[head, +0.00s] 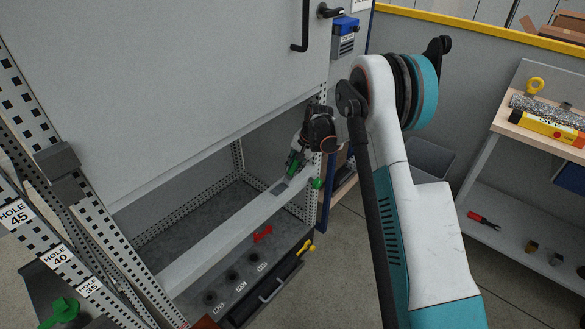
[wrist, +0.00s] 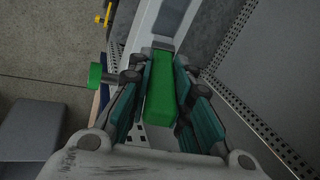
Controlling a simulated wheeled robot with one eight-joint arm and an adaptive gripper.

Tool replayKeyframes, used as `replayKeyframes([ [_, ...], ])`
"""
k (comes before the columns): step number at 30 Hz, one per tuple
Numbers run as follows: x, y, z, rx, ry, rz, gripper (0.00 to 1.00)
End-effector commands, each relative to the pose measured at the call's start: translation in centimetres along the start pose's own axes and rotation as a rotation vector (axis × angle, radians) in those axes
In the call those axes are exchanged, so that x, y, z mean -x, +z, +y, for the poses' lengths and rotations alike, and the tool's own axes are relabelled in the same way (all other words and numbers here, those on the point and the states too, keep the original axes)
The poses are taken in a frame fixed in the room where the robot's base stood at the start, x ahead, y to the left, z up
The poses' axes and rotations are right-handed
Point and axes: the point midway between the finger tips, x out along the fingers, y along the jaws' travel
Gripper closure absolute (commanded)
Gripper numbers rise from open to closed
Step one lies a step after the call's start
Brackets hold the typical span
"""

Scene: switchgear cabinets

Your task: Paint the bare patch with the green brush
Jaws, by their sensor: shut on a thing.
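My gripper (head: 296,158) is at the right end of a light grey beam (head: 225,237) that crosses the open lower part of the cabinet. It is shut on a green brush (head: 293,163), which also fills the middle of the wrist view (wrist: 160,95). The bare patch (head: 280,187) is a darker grey rectangle on the beam, just left of and below the brush in the head view. In the wrist view the patch (wrist: 171,16) lies beyond the brush's far end. I cannot tell whether the brush touches the beam.
A green knob (head: 317,183) is beside the gripper at the cabinet post. A red handle (head: 262,234) and a yellow handle (head: 305,248) are by the lower panel. The grey cabinet door (head: 170,90) is above the opening. A shelf bench (head: 520,130) stands right.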

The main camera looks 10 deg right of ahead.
Motion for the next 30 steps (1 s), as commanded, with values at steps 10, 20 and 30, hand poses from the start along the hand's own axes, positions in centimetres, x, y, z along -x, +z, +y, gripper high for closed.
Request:
replayKeyframes([
  [10,0.0,-2.0,0.4,-0.001,0.000,0.001,1.00],
  [20,0.1,-3.7,0.7,0.000,0.000,0.000,1.00],
  [30,0.6,-3.6,0.6,0.000,0.000,0.000,1.00],
])
